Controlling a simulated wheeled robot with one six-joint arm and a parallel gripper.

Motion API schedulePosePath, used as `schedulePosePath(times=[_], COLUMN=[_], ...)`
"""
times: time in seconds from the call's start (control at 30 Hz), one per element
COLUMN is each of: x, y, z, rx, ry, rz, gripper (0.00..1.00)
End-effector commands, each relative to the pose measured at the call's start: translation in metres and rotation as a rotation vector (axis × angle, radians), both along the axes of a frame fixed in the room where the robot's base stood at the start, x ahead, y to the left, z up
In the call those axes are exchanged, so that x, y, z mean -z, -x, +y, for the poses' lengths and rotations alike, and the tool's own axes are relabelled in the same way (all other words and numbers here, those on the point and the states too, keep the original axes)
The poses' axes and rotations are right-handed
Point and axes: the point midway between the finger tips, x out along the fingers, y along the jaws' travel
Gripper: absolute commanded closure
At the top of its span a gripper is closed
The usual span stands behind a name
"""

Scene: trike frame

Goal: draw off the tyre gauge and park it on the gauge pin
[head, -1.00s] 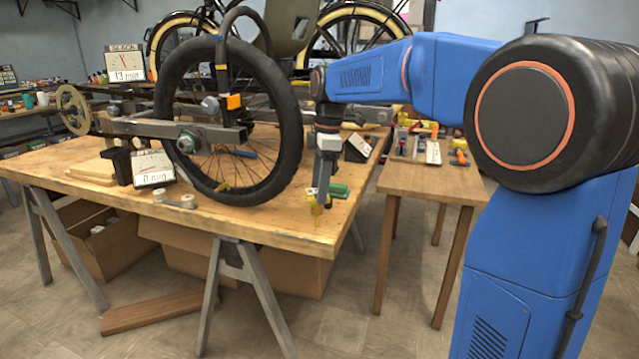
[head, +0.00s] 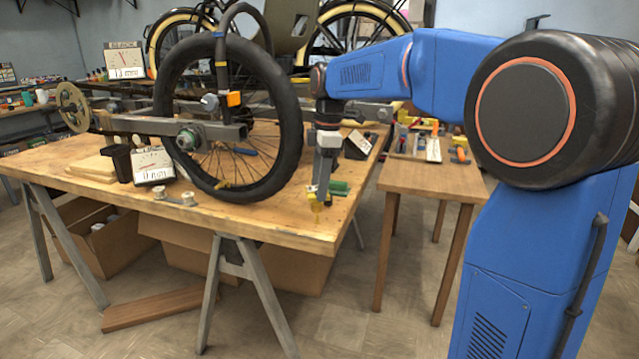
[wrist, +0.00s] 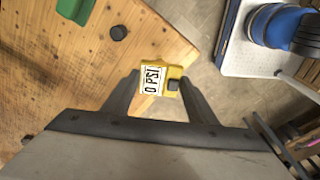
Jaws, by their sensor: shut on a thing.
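The yellow tyre gauge (wrist: 174,80) is between the two fingers of my gripper (wrist: 160,92) in the wrist view, its label reading "0 PSI". My gripper (head: 316,196) is shut on it. In the head view the gauge (head: 317,203) is a small yellow shape at the gripper's tip, low over the bench's front right corner. I cannot tell whether it touches the bench. The spoked wheel (head: 290,110) stands left of my gripper.
A green block (head: 339,186) lies beside my gripper on the wooden bench (head: 265,222). A small side table (head: 425,182) stands to the right. Dial displays (head: 152,165) and a dark cup stand left of the wheel. Open floor lies past the bench corner.

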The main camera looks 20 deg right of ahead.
Motion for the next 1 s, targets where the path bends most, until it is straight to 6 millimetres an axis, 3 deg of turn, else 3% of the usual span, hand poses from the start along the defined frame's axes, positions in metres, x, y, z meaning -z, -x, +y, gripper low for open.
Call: schedulePosePath(times=[1.0], x=[0.013], y=[0.0], z=[0.0], rx=[0.0], ry=[0.0], rz=[0.0], gripper=[0.74])
